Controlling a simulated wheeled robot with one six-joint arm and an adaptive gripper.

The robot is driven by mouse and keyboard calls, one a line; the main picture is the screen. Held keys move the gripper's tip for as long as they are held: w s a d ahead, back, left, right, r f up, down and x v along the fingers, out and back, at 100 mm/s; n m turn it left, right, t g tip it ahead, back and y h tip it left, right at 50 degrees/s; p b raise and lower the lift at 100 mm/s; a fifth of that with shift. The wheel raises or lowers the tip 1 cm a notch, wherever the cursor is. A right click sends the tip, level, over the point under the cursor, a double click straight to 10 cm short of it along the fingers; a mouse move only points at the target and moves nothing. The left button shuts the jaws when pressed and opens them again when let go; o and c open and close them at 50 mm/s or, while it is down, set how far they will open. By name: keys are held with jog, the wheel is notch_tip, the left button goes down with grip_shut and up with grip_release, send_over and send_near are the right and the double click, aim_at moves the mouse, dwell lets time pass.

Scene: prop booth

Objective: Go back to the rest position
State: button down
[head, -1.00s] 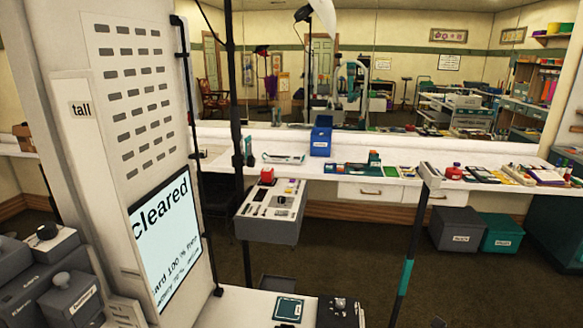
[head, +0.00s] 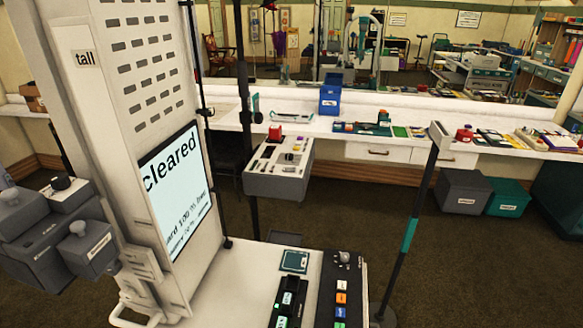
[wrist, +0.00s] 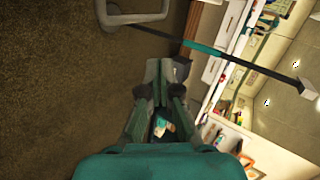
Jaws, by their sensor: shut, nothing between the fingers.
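My gripper (wrist: 165,74) shows only in the wrist view, with teal and grey fingers reaching up the middle of the picture. The fingers are together and hold nothing. Brown carpet (wrist: 60,70) lies to their left. A dark pole with a teal band (wrist: 205,47) crosses beyond the fingertips. The arm and gripper do not show in the head view.
A tall white panel (head: 130,50) with a screen (head: 176,190) reading "cleared" stands close at left. A low white surface (head: 235,290) with dark controls is in front. A pole (head: 421,195) stands right. A long counter (head: 400,130) runs behind, with open carpet before it.

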jog(key=s+a+r+n+t, duration=0.1)
jog(key=s+a+n, duration=0.25)
jog(key=s, duration=0.35)
jog(key=s+a+n+t, duration=0.1)
jog(key=s+a+n, duration=0.2)
jog(key=s+n, duration=0.35)
jog(key=s+a+r+n+t+y, duration=0.1)
jog(key=s+a+r+n, duration=0.2)
jog(key=s+r+n, duration=0.5)
jog(key=s+r, duration=0.1)
jog(key=s, duration=0.4)
jog(key=shift+s+a+r+t+y, duration=0.15)
jog(key=shift+a+t+y, duration=0.15)
jog(key=shift+t, duration=0.1)
jog(key=shift+a, duration=0.1)
